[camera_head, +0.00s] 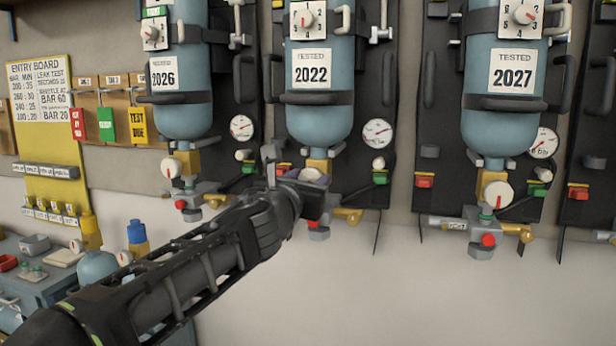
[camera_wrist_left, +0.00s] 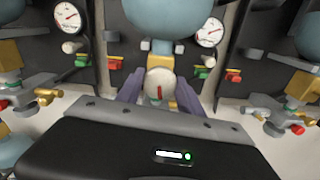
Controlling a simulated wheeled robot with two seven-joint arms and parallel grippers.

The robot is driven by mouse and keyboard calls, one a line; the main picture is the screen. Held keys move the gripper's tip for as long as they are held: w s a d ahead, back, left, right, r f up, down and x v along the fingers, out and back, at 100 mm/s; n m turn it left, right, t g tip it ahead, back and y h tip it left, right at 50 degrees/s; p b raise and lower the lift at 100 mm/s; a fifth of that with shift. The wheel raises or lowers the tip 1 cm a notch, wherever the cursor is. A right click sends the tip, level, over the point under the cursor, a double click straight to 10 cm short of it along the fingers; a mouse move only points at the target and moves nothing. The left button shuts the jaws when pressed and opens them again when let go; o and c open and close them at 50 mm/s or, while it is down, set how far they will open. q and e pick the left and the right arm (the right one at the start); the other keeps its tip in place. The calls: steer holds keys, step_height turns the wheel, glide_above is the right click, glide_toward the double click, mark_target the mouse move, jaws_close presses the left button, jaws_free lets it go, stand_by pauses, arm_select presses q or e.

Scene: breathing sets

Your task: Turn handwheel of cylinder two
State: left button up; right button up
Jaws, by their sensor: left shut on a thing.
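Blue-grey cylinders hang upside down on black backplates. The middle cylinder (camera_head: 320,75) has a label reading 2022, and its white handwheel (camera_wrist_left: 160,86) with a red mark shows in the left wrist view. My left gripper (camera_wrist_left: 157,90) has its two purple-grey fingers on either side of this handwheel and is shut on it. In the head view my left gripper (camera_head: 305,190) covers most of the wheel and valve below the brass neck. My right gripper is not in view.
The left cylinder (camera_head: 182,90) is labelled 2026 and the right cylinder (camera_head: 503,90) 2027, each with its own white handwheel. A gauge (camera_head: 377,133) sits beside the middle cylinder. A yellow entry board (camera_head: 42,110) and a cluttered bench (camera_head: 50,285) are at left.

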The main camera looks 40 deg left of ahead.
arm_select(q)
steer(key=shift+f+m, duration=0.1)
steer(key=shift+m, duration=0.7)
steer(key=o, duration=1.4)
steer(key=p+v, duration=0.2)
steer(key=v, duration=0.5)
steer(key=shift+s+d, duration=0.15)
steer(key=shift+s, duration=0.2)
